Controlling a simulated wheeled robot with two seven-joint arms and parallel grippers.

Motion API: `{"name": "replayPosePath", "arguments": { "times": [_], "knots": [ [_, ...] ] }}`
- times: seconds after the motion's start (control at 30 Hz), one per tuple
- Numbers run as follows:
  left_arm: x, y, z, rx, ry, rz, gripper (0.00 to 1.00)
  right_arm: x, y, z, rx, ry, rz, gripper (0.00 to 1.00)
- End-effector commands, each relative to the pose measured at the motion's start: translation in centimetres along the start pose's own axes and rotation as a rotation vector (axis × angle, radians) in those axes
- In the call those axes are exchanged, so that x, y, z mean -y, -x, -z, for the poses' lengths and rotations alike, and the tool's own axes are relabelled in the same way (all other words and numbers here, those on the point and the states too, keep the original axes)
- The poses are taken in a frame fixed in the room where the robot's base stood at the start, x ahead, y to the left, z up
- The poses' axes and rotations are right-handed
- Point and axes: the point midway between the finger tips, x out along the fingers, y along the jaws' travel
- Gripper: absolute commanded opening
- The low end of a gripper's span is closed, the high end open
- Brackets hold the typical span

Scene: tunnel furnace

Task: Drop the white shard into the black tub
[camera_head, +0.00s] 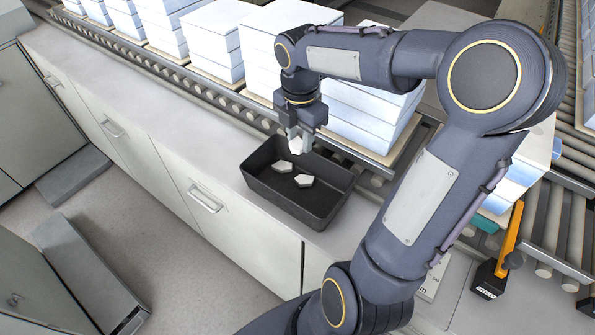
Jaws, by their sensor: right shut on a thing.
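The black tub (318,209) stands on the grey counter beside the roller conveyor. My right gripper (299,145) points down over the tub's far part and is shut on a white shard (297,149), which is mostly hidden between the fingers. Two other pale shards lie on the tub floor: one (283,167) to the left and one (304,181) nearer the middle. The exact height of the gripper above the tub floor is hard to tell. My left gripper is not in view.
Stacks of white blocks (272,45) stand on boards along the conveyor (175,74) behind the tub. Cabinets with handles (206,199) run under the counter. An orange and black device (509,243) is at the right. The counter left of the tub is clear.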

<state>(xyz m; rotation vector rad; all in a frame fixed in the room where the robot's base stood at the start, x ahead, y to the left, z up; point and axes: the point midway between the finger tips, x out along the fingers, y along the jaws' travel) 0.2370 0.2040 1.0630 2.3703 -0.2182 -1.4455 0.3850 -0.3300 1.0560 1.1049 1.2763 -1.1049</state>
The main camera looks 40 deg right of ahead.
Motion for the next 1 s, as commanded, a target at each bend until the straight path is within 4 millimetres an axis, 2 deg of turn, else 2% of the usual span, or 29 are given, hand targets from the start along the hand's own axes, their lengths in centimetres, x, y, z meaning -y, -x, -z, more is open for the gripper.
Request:
{"name": "replayPosePath", "arguments": {
  "times": [0.5, 0.83, 0.87, 1.0],
  "knots": [
    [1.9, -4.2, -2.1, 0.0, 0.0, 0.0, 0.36, 0.0, -5.6, 0.0, 0.0, 0.0, -0.001, 0.1],
    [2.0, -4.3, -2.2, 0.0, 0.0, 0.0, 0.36, 0.0, -5.8, 0.0, 0.0, 0.0, 0.0, 0.1],
    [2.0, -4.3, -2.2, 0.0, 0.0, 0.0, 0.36, 0.0, -5.8, 0.0, 0.0, 0.0, 0.0, 0.34],
    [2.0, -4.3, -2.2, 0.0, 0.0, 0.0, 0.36, 0.0, -5.8, 0.0, 0.0, 0.0, 0.0, 0.52]
  ]
}}
